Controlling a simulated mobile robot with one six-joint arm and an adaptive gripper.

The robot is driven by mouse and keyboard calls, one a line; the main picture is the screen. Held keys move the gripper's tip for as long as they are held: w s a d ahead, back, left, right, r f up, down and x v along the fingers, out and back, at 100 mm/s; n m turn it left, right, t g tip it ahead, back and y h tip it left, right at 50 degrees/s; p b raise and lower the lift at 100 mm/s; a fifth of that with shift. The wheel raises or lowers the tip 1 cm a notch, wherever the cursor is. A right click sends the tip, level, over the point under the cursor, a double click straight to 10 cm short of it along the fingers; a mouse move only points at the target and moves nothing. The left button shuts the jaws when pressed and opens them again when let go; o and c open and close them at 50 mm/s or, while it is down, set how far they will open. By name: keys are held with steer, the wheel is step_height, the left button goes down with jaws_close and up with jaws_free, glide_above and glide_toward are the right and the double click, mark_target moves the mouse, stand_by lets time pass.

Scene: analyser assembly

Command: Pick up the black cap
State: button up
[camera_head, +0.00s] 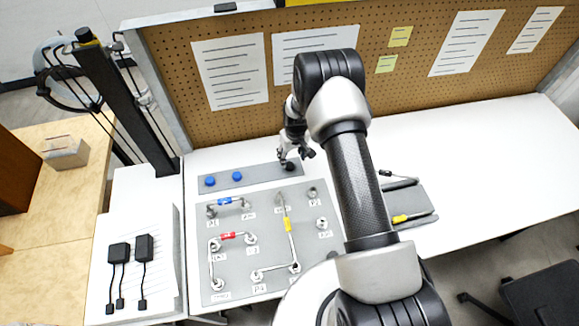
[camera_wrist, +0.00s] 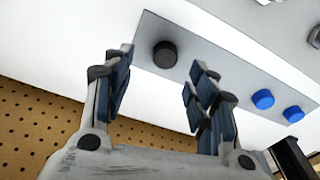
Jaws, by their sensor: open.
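The black cap (camera_wrist: 164,54) is a short round disc on a grey strip (camera_wrist: 222,62). In the wrist view it lies ahead of my gripper (camera_wrist: 158,88), between the lines of the two fingers and apart from them. My gripper is open and empty. In the head view my gripper (camera_head: 296,154) is over the right end of the grey strip (camera_head: 262,176), and the cap (camera_head: 289,166) is partly hidden by it there. Two blue caps (camera_head: 237,176) sit on the strip to the left; they also show at right in the wrist view (camera_wrist: 263,99).
A grey panel (camera_head: 262,222) with fittings and tubes marked blue, red and yellow lies in front of the strip. A grey tray (camera_head: 408,200) with a yellow-marked tube is to the right. A pegboard (camera_head: 190,80) stands behind. The table's right side is clear.

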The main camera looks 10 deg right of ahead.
mark_target(289, 165)
steer(key=f, duration=0.3)
steer(key=a+f+b, duration=0.1)
steer(key=f, duration=0.1)
steer(key=shift+w+f, duration=0.1)
steer(key=shift+w, duration=0.1)
steer(key=c, duration=0.8)
